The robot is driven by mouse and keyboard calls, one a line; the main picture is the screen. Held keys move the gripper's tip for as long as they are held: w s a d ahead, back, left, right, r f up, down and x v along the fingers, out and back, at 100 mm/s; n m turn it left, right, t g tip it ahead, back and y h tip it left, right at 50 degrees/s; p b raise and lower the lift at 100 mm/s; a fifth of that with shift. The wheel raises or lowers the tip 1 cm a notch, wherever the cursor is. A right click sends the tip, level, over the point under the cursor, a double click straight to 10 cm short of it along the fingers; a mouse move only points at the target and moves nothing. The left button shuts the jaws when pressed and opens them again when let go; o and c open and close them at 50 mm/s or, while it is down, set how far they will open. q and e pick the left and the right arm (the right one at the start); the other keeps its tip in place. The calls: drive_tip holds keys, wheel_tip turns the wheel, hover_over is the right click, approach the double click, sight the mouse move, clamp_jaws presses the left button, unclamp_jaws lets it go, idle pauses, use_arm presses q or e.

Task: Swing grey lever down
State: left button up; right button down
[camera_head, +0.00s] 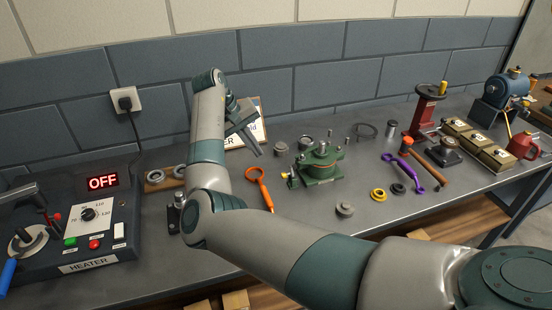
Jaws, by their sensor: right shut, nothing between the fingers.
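My right gripper (256,147) is shut and empty, in the air over the back of the bench, left of the green casing (320,161). It tilts down to the right, partly in front of a framed sign (256,112). No part is clearly the grey lever of the task. A dark grey, lever-like part (24,191) stands at the back left of the heater panel (88,265), far left of my gripper. A blue-handled lever (8,274) sits at the panel's front left, cut by the picture edge. My left gripper is not in view.
My right arm crosses the front of the bench and hides part of it. An orange wrench (259,184), a grey knob part (345,210), a purple wrench (414,177) and a hammer (430,170) lie on the bench. A red press (427,108) stands farther right.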

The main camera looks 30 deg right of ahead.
drive_tip(key=shift+s+r, duration=0.1)
drive_tip(key=shift+s, duration=0.05)
drive_tip(key=p, duration=0.6)
approach(289, 174)
wheel_tip(289, 174, down, 4)
drive_tip(key=shift+d+f, duration=0.25)
drive_tip(key=shift+d, duration=0.75)
